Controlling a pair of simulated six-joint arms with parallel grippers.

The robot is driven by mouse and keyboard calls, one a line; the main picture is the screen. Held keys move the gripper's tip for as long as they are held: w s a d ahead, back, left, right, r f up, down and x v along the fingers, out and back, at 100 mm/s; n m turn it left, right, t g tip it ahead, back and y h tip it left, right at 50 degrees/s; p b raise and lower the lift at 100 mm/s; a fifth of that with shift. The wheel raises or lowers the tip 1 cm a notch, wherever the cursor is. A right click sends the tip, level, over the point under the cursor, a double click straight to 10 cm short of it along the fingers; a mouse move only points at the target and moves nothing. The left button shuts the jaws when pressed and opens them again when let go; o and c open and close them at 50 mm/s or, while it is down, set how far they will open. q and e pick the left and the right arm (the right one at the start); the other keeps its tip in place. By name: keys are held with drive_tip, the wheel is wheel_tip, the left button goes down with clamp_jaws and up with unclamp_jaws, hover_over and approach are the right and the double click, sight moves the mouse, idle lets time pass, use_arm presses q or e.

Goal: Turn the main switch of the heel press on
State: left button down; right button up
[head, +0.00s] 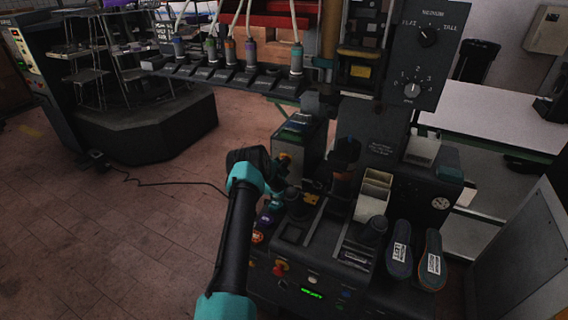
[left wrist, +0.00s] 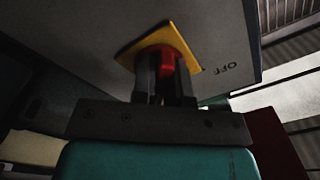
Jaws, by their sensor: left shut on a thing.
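The main switch is a red knob on a yellow plate (left wrist: 181,42) set in a grey panel in the left wrist view. An OFF label (left wrist: 226,69) shows upside down to the right of the plate. My left gripper (left wrist: 166,75) is shut on the red knob (left wrist: 167,60), and its dark fingers hide much of it. I cannot tell which way the knob points. My right gripper does not show.
The press front has a green lit display (head: 312,293) and a red button on yellow (head: 280,268). A cream bin (head: 372,196) and two shoe soles (head: 399,256) stand to the right. A rack of tools (head: 235,80) is behind.

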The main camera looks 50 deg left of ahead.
use_arm(q)
drive_tip(key=c, duration=1.1)
unclamp_jaws()
drive_tip(key=shift+c, duration=0.2)
drive_tip(key=v, duration=1.7)
drive_tip(key=shift+s+d, duration=0.15)
drive_tip(key=shift+s, duration=0.05)
